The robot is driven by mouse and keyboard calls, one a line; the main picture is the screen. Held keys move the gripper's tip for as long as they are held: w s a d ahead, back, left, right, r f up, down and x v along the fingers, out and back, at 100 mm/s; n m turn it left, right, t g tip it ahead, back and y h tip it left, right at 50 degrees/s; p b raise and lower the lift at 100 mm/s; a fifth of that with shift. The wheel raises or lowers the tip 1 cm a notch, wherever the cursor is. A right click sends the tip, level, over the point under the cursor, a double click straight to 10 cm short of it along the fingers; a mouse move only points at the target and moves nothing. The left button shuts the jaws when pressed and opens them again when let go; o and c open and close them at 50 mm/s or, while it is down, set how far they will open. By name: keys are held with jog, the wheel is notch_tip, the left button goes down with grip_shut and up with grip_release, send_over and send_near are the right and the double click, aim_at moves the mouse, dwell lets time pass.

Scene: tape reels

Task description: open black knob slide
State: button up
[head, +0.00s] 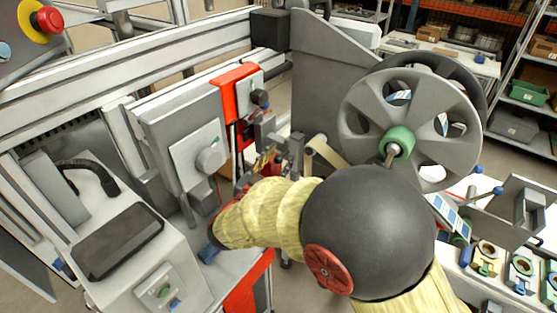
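A black knob (261,98) sits on a small grey block beside a red-orange bracket (235,90), at the upper middle of the head view. My arm, with a yellow sleeve and a large dark round cover, reaches in from the lower right. My gripper (262,165) is mostly hidden behind the sleeve, below the black knob and apart from it in the picture. Its fingers are too small and covered to tell whether they are open or shut. I cannot tell whether it touches anything.
A grey panel with a round dial (210,158) stands left of the bracket. A large grey reel (410,130) with a green hub is at the right, close above my arm. A bench with small fixtures (488,258) is at right.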

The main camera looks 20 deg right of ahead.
jog(key=shift+c, duration=0.4)
grip_shut()
dwell(0.4)
